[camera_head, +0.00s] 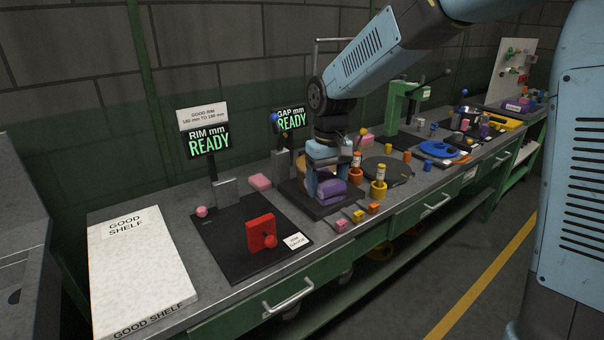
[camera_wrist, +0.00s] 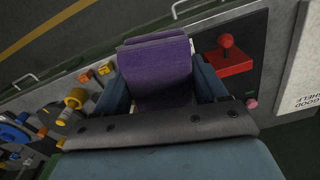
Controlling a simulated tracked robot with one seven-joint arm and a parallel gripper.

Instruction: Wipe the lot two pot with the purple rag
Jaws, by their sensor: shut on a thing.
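The purple rag (camera_head: 329,187) is a thick folded block between the fingers of my gripper (camera_head: 325,178). In the wrist view the rag (camera_wrist: 157,68) fills the space between the two blue fingers (camera_wrist: 161,88), which are shut on it. My gripper points down over a dark mat on the bench, in front of the GAP mm display. I cannot tell from the picture whether the rag touches the mat. No pot can be surely picked out as lot two. My gripper and arm hide part of the bench behind them.
A red block with a knob (camera_head: 261,232) stands on a black mat below the RIM mm display (camera_head: 208,142). A white GOOD SHELF board (camera_head: 138,262) lies at left. Yellow cups (camera_head: 378,188) and small blocks stand right of my gripper. A green press (camera_head: 405,100) stands farther back.

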